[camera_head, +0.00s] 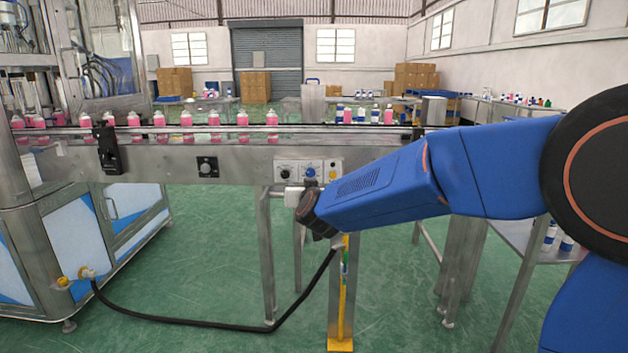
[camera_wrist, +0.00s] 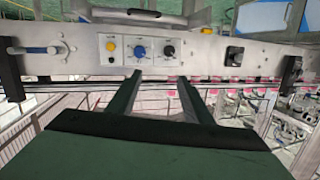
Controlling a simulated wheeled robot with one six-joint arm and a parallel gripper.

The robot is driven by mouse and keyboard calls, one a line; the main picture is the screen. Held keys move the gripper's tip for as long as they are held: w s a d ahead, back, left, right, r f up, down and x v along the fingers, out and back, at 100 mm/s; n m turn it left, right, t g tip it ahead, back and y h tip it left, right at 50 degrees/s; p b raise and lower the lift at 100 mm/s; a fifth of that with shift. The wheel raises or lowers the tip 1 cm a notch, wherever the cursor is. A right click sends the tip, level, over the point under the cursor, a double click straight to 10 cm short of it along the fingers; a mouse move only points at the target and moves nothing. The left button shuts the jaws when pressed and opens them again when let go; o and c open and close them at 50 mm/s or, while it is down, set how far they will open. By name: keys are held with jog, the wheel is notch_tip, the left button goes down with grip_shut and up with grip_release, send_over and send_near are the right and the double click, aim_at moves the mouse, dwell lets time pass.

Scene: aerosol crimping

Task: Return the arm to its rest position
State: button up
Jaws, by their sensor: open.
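My blue arm reaches in from the right in the head view, in front of the conveyor (camera_head: 230,172). Its end, near the control panel, hides part of the conveyor's front and a leg. In the wrist view my gripper (camera_wrist: 157,80) shows two dark fingers apart with nothing between them. The fingertips point toward the conveyor's side panel, close to the control panel (camera_wrist: 139,49) with yellow, blue and black knobs. The same control panel shows in the head view (camera_head: 308,172). I cannot tell whether the fingertips touch anything.
Several pink bottles (camera_head: 214,118) stand along the conveyor. A large machine (camera_head: 90,240) stands at the left, with a black hose (camera_head: 200,322) running from it across the floor. The green floor in front is mostly clear.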

jog(key=s+d+f+n+g+y, duration=0.15)
jog(key=s+d+g, duration=0.35)
jog(key=s+d, duration=1.1)
jog(key=s+d+f+m+g+h, duration=0.1)
jog(key=s+d+f, duration=0.3)
jog(key=s, duration=0.6)
jog(key=s+d+f+g+h, duration=0.2)
jog(key=s+d+f+g, duration=0.1)
jog(key=s+d, duration=0.4)
jog(key=s+d+f+m+g+h, duration=0.1)
jog(key=s+d+f, duration=0.4)
jog(key=s, duration=0.8)
jog(key=shift+s+d+f+m+g, duration=0.35)
jog(key=shift+s+d+g, duration=0.1)
jog(key=shift+g, duration=0.15)
jog(key=shift+w+r+h, duration=0.1)
jog(key=shift+h, duration=0.15)
